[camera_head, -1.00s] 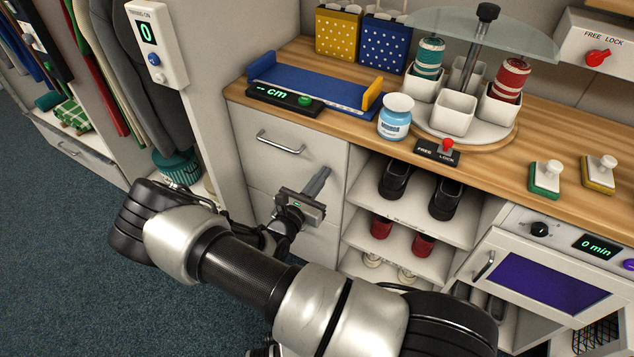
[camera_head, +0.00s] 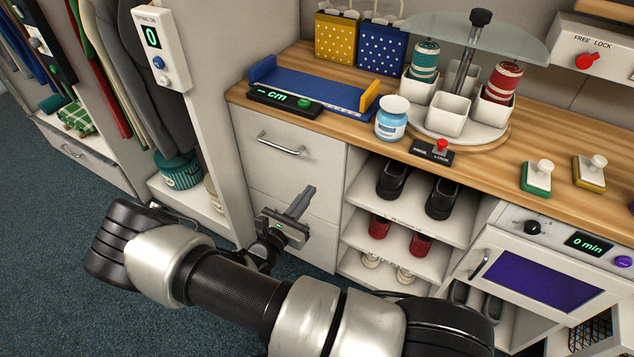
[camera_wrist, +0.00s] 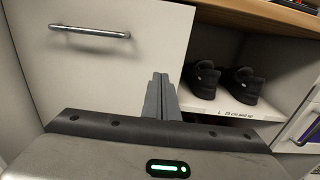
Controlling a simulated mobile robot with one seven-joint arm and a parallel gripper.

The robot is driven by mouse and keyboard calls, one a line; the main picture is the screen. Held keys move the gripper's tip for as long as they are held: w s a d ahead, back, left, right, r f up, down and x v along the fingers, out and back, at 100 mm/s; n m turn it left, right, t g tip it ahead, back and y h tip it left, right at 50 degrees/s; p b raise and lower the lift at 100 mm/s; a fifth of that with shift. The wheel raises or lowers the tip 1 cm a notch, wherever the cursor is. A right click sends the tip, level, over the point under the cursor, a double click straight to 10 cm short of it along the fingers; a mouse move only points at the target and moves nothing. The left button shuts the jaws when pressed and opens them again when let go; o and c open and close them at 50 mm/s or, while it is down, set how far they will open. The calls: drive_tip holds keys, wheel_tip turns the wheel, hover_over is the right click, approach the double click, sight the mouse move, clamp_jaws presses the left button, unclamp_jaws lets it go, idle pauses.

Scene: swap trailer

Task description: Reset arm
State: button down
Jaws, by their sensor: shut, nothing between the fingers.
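My gripper (camera_head: 300,201) is shut and empty. It is in front of the lower part of the white drawer cabinet (camera_head: 283,183), below the upper drawer's metal handle (camera_head: 281,144). In the wrist view my gripper's closed fingers (camera_wrist: 160,97) point towards the cabinet's right edge, with nothing between them. The drawer handle (camera_wrist: 89,31) is at the upper left there. My arm reaches in from the bottom of the head view. I cannot tell whether the fingertips touch the cabinet front.
Shelves hold black shoes (camera_head: 392,180) and red shoes (camera_head: 380,227) right of my gripper. The wooden counter (camera_head: 420,160) above carries a blue measuring tray (camera_head: 315,88), a blue-labelled jar (camera_head: 392,118) and a carousel (camera_head: 495,132). Open carpet (camera_head: 60,250) lies to the left.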

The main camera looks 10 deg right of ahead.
drive_tip(key=v, duration=0.6)
drive_tip(key=shift+r, duration=0.1)
drive_tip(key=s+d+r+m+g+y, duration=0.3)
drive_tip(key=s+r+m+g, duration=0.15)
drive_tip(key=r+m, duration=0.4)
drive_tip(key=s+d+r+m+g+y, duration=0.25)
drive_tip(key=s+r+m+g, duration=0.2)
drive_tip(key=r+m, duration=0.35)
drive_tip(key=s+d+r+m+g+y, duration=0.2)
drive_tip(key=s+d+r+m+g, duration=0.3)
drive_tip(key=r, duration=0.4)
drive_tip(key=s+a+r+m+t+y+p, duration=0.1)
drive_tip(key=s+r+m+t+y+p, duration=0.1)
drive_tip(key=r+p, duration=0.8)
drive_tip(key=s+a+r+m+t+y+p, duration=0.1)
drive_tip(key=s+r+m+t+p, duration=0.3)
drive_tip(key=r+p, duration=0.6)
wheel_tip(320, 180, up, 10)
drive_tip(key=shift+a+f+y+p, duration=0.1)
drive_tip(key=shift+a+y+p, duration=0.25)
drive_tip(key=shift+y, duration=0.3)
drive_tip(key=shift+s, duration=0.1)
